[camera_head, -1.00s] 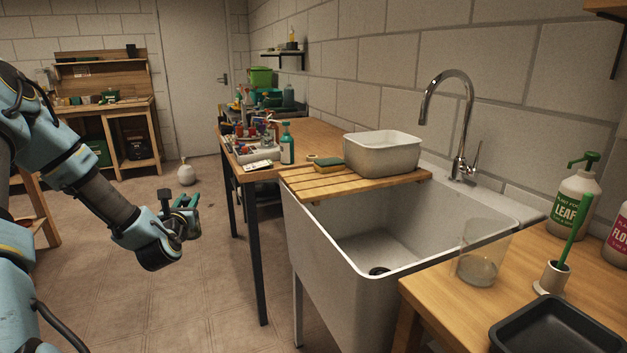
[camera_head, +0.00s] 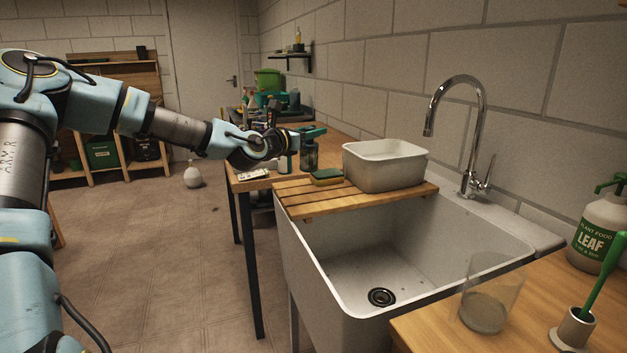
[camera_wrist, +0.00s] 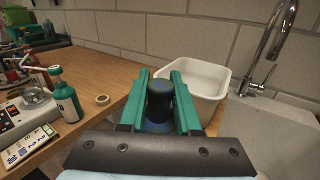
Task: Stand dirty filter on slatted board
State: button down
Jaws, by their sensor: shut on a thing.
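My gripper (camera_head: 314,133) is shut on the dirty filter (camera_head: 309,155), a small dark cylinder that hangs below the fingers. In the wrist view the filter (camera_wrist: 158,98) is dark with a bluish lower part and sits between the two green fingers (camera_wrist: 161,76). The slatted board (camera_head: 300,198) is a wooden rack laid across the far end of the sink. My gripper is above and beyond the board's far left part in the head view, apart from it. The wrist view hides most of the board behind the gripper.
On the board stand a white tub (camera_head: 385,170) and a green-and-yellow sponge (camera_head: 326,177). The front left slats are bare. The sink (camera_head: 420,250) is empty below the tap (camera_head: 470,130).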

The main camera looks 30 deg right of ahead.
aim_at(311, 161)
notch_tip(311, 161, down, 8)
jog(key=shift+f+p, duration=0.15)
jog(key=shift+p, duration=0.4)
jog(key=c, duration=0.6)
grip_release()
jog(key=shift+s+a, duration=0.1)
jog(key=shift+a, duration=0.25)
jog(key=v, duration=1.1)
jog(key=shift+s+a, duration=0.2)
